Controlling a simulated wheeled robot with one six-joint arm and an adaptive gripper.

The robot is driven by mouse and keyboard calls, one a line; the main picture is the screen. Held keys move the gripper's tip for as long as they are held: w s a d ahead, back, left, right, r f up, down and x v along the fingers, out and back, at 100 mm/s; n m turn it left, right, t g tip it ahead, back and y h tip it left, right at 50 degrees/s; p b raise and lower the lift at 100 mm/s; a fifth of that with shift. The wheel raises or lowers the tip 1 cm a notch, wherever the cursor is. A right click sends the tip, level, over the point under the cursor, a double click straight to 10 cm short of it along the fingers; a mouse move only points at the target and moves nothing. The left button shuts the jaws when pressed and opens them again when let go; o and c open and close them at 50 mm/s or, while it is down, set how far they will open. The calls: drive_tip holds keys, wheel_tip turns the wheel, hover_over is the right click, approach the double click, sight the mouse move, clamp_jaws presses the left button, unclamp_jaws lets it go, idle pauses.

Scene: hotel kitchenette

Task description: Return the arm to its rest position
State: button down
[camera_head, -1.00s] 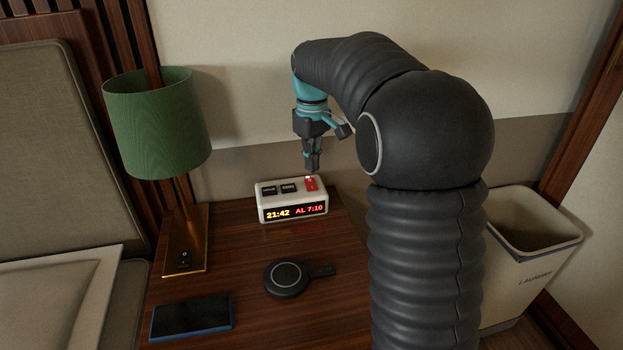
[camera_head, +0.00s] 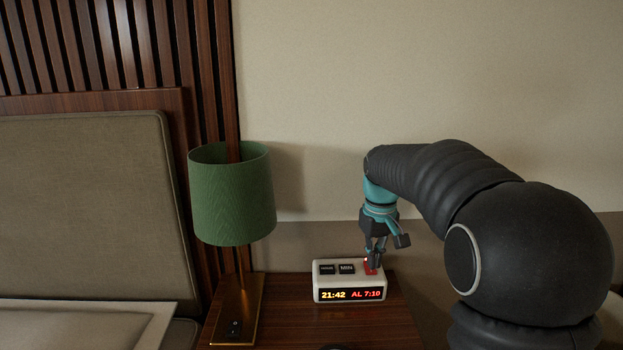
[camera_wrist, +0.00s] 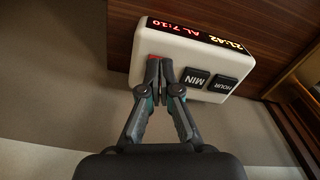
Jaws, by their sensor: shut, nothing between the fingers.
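My gripper (camera_head: 376,258) is shut and empty, pointing down at the right end of the alarm clock in the head view. Its closed fingertips (camera_wrist: 160,66) also show in the wrist view, right by the red button. The alarm clock (camera_head: 327,283) is a white box on the nightstand with a lit display reading 21:42 and AL 7:10. It has dark HOUR and MIN buttons and a red button (camera_head: 371,271) on top. The fingers partly hide the red button. I cannot tell whether the fingertips touch it.
A green-shaded lamp (camera_head: 232,205) with a brass base stands on the wooden nightstand (camera_head: 290,312), left of the clock. The headboard (camera_head: 90,200) and bed are further left. The plain wall (camera_head: 430,80) is behind. The air above the clock's left side is clear.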

drive_tip(key=s+m+t, duration=0.3)
drive_tip(key=s+t, duration=0.2)
drive_tip(key=s, duration=2.4)
drive_tip(key=shift+r, duration=0.25)
